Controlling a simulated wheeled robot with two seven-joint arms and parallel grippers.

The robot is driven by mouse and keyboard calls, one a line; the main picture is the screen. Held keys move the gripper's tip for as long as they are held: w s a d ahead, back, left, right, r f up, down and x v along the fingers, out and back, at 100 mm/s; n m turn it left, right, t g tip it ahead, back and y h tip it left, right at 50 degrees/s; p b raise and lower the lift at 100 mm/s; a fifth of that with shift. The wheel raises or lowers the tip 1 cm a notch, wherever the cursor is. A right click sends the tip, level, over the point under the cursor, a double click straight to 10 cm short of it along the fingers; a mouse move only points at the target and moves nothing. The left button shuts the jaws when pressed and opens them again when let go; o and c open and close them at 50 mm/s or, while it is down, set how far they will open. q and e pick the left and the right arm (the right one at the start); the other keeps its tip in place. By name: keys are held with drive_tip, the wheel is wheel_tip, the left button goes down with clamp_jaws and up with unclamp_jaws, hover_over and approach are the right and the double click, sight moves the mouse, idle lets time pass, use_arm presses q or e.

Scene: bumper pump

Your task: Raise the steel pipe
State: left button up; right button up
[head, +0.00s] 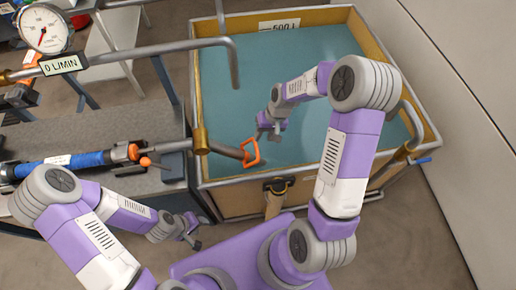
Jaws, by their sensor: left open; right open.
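A short grey steel pipe (226,150) runs right from a brass fitting (201,141) at the tank's left edge and slants slightly down. An orange loop handle (251,152) is at its free end, over the tank's near-left part. My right gripper (270,134) is open and empty, a little right of and above the orange handle in the picture, apart from it. My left gripper (192,235) is open and empty, below the bench and left of the tank's near corner, well away from the pipe.
The tank (432,125) holds blue-green liquid. A longer bent pipe (235,65) hangs over its left side from the gauge (43,29). A bench (100,130) with a blue cylinder (75,160) stands left. A wall is at right. Bare floor shows at lower right.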

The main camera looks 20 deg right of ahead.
sight(257, 148)
drive_tip(key=b+x, duration=0.2)
drive_tip(key=x, duration=0.5)
drive_tip(key=shift+a+f, duration=0.1)
drive_tip(key=shift+f, duration=0.2)
clamp_jaws()
